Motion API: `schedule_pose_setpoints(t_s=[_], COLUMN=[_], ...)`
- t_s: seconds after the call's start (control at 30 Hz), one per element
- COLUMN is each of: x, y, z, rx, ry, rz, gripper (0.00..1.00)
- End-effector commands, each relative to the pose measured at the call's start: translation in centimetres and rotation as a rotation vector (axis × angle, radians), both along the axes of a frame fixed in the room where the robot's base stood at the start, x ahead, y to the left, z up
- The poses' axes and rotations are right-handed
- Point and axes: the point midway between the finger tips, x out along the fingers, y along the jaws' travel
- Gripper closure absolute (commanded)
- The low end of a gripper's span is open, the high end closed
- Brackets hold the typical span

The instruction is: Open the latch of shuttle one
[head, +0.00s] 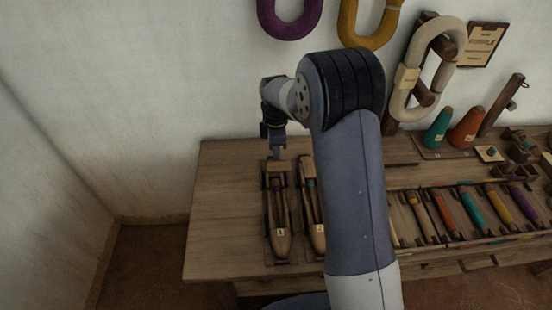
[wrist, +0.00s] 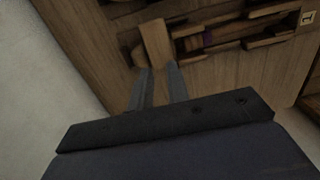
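Shuttle one (head: 282,244) is a long wooden shuttle with a pale label "1". It lies at the left end of the bench, pointing toward me; in the wrist view its label end (wrist: 307,17) is at top right. A light wooden tab (wrist: 155,40), perhaps the latch, stands out at the shuttle's far end. My gripper (head: 276,152) is at that far end, pointing down. In the wrist view my gripper (wrist: 159,68) has its two grey fingers apart, with the tab's near end at or between the tips. I cannot tell whether they touch it.
Shuttle two (head: 318,238) lies close on the right, partly hidden by my arm. A rack of several coloured bobbins (head: 472,209) and two yarn cones (head: 467,128) are farther right. The bench top (head: 222,220) left of shuttle one is clear. Yarn hanks (head: 405,80) hang behind.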

Motion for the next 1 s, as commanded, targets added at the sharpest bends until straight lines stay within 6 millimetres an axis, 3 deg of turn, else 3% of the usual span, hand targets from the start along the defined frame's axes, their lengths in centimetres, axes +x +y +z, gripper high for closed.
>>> schedule_pose_setpoints(t_s=[0.2, 0.6, 0.77, 1.0], x=[0.0, 0.0, -0.1, -0.1], y=[0.0, 0.0, 0.0, 0.0], z=[3.3, 3.9, 3.3, -0.3], rx=[0.0, 0.0, -0.001, -0.001], ry=[-0.001, 0.001, 0.003, 0.005], rz=[0.0, 0.0, 0.0, 0.0], gripper=[0.83, 0.83, 0.83, 0.83])
